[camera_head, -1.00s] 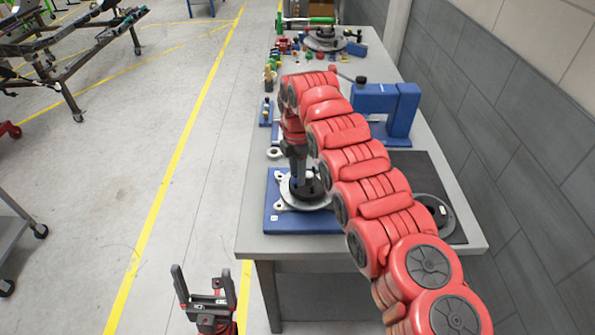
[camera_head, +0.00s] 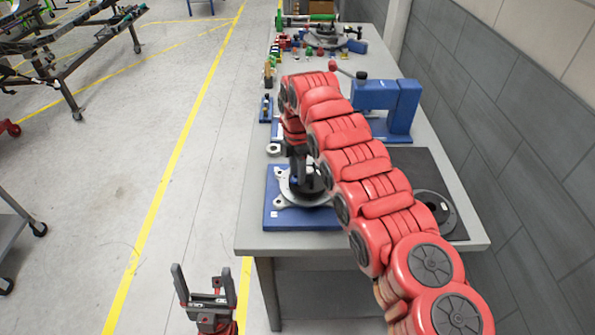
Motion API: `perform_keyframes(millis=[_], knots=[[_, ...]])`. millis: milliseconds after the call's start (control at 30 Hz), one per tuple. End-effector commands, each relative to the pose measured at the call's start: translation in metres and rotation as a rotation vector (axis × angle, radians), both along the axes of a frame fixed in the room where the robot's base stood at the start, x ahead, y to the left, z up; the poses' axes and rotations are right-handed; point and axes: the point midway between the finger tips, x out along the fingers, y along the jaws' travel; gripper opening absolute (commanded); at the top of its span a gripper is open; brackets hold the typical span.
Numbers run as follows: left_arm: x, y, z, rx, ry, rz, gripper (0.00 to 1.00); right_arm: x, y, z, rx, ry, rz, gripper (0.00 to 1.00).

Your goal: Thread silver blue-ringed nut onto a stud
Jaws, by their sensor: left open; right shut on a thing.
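My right gripper (camera_head: 301,184) points down at the silver flanged hub with a black centre (camera_head: 286,200). The hub sits on a blue base plate (camera_head: 273,218) near the front left of the table. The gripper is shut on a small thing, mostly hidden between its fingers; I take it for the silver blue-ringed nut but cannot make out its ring. The studs are too small or hidden, so I cannot tell if the held thing touches one. My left gripper (camera_head: 204,284) is open and empty, low over the floor in front of the table.
A loose silver nut (camera_head: 274,149) lies on the table (camera_head: 256,185) behind the base plate. A blue press-like frame (camera_head: 404,104) stands behind my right arm. A dark disc (camera_head: 440,212) lies on a black mat (camera_head: 418,165) at the right. Several small parts fill the back.

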Motion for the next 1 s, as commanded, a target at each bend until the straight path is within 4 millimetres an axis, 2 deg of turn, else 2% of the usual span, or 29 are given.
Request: perform_keyframes(millis=[200,367,500,800,1000], knots=[[0.000,0.000,-0.003,0.000,0.000,0.000,0.90,-0.001,0.000,-0.002,0.000,0.002,-0.022,0.00],[0.000,0.000,-0.020,0.000,0.000,0.000,0.90,-0.002,-0.001,-0.006,-0.001,0.003,-0.200,0.00],[0.000,0.000,-0.024,0.000,0.000,0.000,0.90,-0.002,-0.001,-0.004,-0.001,0.005,-0.296,0.00],[0.000,0.000,-0.026,0.000,0.000,0.000,0.90,-0.003,-0.001,-0.005,-0.002,0.006,-0.320,0.00],[0.000,0.000,-0.044,0.000,0.000,0.000,0.90,-0.004,0.000,-0.008,-0.001,0.006,-0.532,0.00]])
